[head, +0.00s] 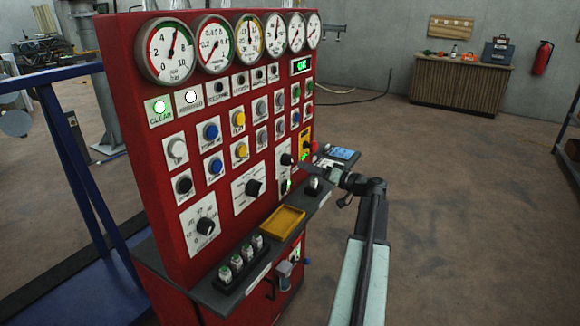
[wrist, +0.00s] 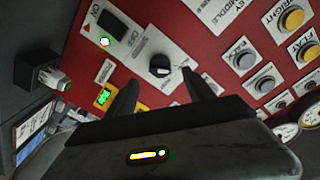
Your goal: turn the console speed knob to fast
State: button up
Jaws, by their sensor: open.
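The red console (head: 125,110) stands left of centre in the head view. A black knob (wrist: 160,66) on a white plate (wrist: 146,88) sits ahead of my gripper in the wrist view; I take it as the speed knob, but its label is too small to read. In the head view it appears to be the black knob (head: 287,159) at the panel's right side. My gripper (wrist: 160,78) is open, its fingers on either side of the knob's lower part in the picture. Contact cannot be told. In the head view my gripper (head: 308,166) is close to the panel.
A black switch (wrist: 113,26) with a green light is beside the knob.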

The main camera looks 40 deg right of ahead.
aim_at(292, 163)
jog(key=w, duration=0.3)
jog(key=w+a, duration=0.1)
jog(key=w, duration=0.3)
jog(key=shift+w+a, duration=0.2)
jog(key=c, duration=1.3)
